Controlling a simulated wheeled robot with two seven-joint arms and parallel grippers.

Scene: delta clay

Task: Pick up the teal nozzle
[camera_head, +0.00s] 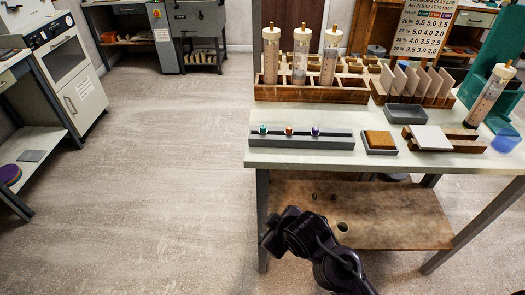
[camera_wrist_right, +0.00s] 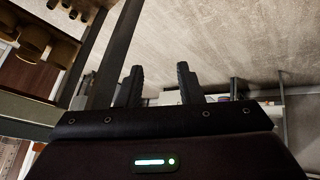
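The teal nozzle (camera_head: 263,129) stands at the left end of a long grey rack (camera_head: 300,143) near the front left edge of the table. A copper-coloured nozzle (camera_head: 289,131) and a purple nozzle (camera_head: 315,131) stand to its right in the same rack. My right gripper (camera_wrist_right: 160,68) shows in the right wrist view with its two dark fingers apart and nothing between them. A dark arm of mine shows low in the head view, in front of and below the table top, away from the nozzles. My left gripper is out of view.
The table (camera_head: 262,157) also holds a wooden rack (camera_head: 310,94) with upright clay tubes behind the nozzles. A grey tray with a brown pad (camera_head: 380,140) and a white tile (camera_head: 431,138) are to the right. A lower shelf (camera_head: 390,215) is underneath. Floor at left is clear.

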